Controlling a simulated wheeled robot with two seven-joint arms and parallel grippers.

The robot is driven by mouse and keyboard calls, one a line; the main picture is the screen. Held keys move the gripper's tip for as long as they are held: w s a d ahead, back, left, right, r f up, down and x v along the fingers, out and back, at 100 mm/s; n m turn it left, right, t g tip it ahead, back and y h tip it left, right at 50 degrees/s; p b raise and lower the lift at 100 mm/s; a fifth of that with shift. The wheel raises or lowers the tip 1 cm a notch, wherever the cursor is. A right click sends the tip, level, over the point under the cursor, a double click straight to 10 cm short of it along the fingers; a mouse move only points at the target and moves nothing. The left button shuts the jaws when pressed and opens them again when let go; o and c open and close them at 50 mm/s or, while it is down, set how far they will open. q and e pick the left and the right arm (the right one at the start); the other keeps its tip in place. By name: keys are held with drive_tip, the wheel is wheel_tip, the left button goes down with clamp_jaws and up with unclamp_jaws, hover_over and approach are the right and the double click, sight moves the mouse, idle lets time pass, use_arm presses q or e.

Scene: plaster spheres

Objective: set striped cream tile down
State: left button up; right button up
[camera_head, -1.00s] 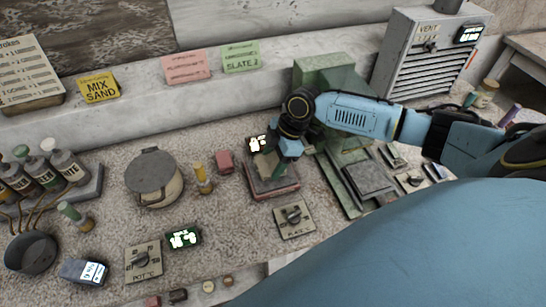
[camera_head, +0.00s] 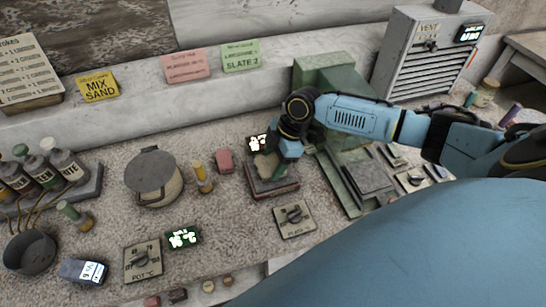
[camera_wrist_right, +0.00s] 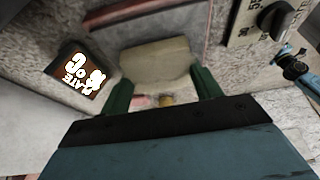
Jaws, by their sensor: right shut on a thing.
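My right gripper (camera_head: 272,165) is over the dark, red-edged plate (camera_head: 274,188) in the head view, pointing down. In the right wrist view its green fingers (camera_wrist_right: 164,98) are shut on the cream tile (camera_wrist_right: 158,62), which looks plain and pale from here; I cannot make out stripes. In the head view the tile is mostly hidden by the gripper. The tile is at the plate, but I cannot tell whether it touches it. A small blue and black arm part (camera_wrist_right: 294,66) at the right of the wrist view may be my left arm; its jaws cannot be made out.
A plate dial (camera_head: 294,216) stands in front of the plate and a lit display (camera_head: 258,143) behind it. A red block (camera_head: 224,161), a yellow-topped bottle (camera_head: 201,178) and a lidded pot (camera_head: 154,178) are to the left. Green stepped slabs (camera_head: 362,180) lie close on the right.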

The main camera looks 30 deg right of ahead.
drive_tip(key=shift+f, duration=0.25)
drive_tip(key=o, duration=1.2)
drive_tip(key=shift+r+p, duration=2.05)
drive_tip(key=shift+f, duration=0.1)
